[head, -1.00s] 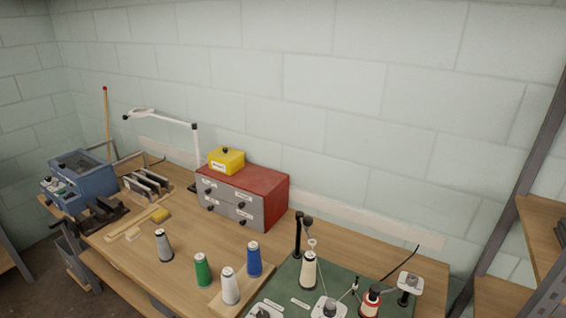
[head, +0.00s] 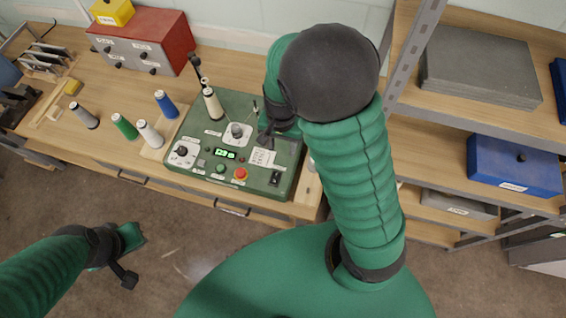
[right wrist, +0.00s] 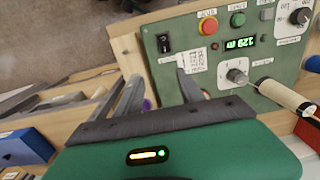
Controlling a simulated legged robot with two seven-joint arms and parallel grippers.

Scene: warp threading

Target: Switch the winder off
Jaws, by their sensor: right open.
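The winder (head: 181,169) is a green box on the bench, with a lit green display (head: 223,154), dials, a green button (head: 220,168) and a red button (head: 241,174). Its black rocker switch (head: 275,178) is at the front right of the panel. It also shows in the right wrist view (right wrist: 163,42), beyond the fingertips and apart from them. My right gripper (right wrist: 158,88) is open over the winder's right part. My arm hides the winder's back right corner in the head view. My left gripper (head: 125,268) is away from the bench, over the floor; its jaws are unclear.
A cream cone (head: 212,104) stands at the winder's back. Blue (head: 166,104), green (head: 124,126), white (head: 150,135) and grey (head: 86,117) cones stand left of it. A red drawer box (head: 148,40) is at the back left, shelving (head: 540,125) at the right.

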